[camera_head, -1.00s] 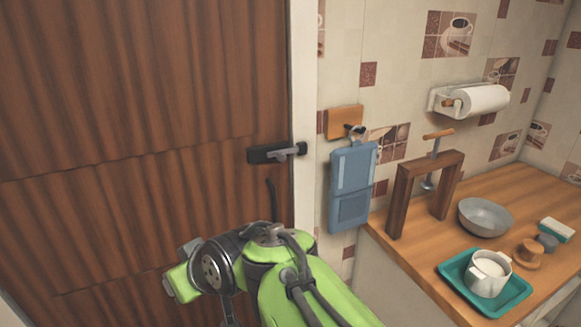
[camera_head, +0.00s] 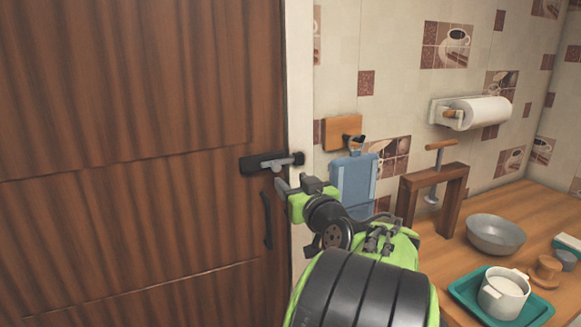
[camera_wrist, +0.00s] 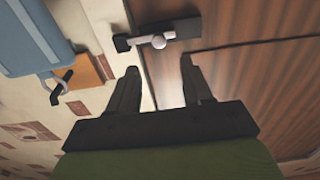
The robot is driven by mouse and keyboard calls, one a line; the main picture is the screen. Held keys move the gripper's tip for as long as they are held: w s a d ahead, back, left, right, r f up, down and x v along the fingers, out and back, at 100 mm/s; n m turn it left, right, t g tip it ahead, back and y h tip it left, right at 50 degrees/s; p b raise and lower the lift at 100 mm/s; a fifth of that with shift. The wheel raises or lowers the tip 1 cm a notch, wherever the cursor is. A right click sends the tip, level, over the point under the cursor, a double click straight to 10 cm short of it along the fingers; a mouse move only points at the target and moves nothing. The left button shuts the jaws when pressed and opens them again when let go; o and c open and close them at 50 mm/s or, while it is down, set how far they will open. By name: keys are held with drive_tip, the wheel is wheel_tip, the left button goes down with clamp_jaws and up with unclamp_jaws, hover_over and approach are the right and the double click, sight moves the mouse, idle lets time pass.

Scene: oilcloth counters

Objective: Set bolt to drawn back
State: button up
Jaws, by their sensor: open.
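The bolt (camera_head: 272,162) is a grey bar with a small knob on a dark plate at the right edge of the brown wooden door (camera_head: 140,110). Its bar runs right to a dark keeper at the white door frame. In the wrist view, where the scene appears upside down, the bolt's knob (camera_wrist: 158,41) is round and pale and lies beyond the fingertips. My gripper (camera_head: 296,186) is just below and right of the bolt. In the wrist view its two dark fingers (camera_wrist: 160,86) are spread apart with nothing between them, apart from the bolt.
A dark door handle (camera_head: 267,220) is below the bolt. A blue board (camera_head: 354,178) hangs from a wall hook right of the frame, close to my gripper. The wooden counter (camera_head: 425,262) at right holds a wooden press, a grey bowl and a teal tray with a white mug.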

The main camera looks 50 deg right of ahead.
sight(277, 168)
drive_tip(key=p+x, duration=0.1)
drive_tip(key=x, duration=0.7)
drive_tip(key=shift+w+d, duration=0.1)
clamp_jaws()
